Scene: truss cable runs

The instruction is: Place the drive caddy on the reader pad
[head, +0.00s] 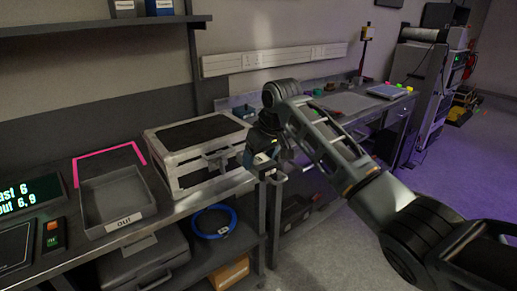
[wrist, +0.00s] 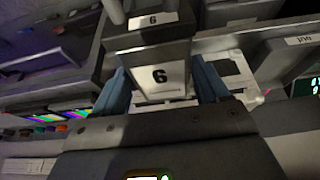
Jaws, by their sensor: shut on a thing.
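The drive caddy (wrist: 160,78) is a dark grey block with white labels reading 6, in the wrist view. My gripper (wrist: 160,90) is shut on it, with blue finger pads at either side. In the head view my gripper (head: 264,160) is at the right front corner of the silver case, above the bench edge. I cannot tell whether the caddy touches anything there. A dark flat panel with a light edge (head: 15,254) lies at the lower left of the bench, cut off by the frame; it may be the reader pad, but I cannot tell for sure.
A grey tray marked OUT (head: 112,196) and a pink bracket outline (head: 108,152) are on the bench, left of the silver case (head: 200,150). A display (head: 30,196) mentions 6 and 9. A shelf (head: 90,26) overhangs the back.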

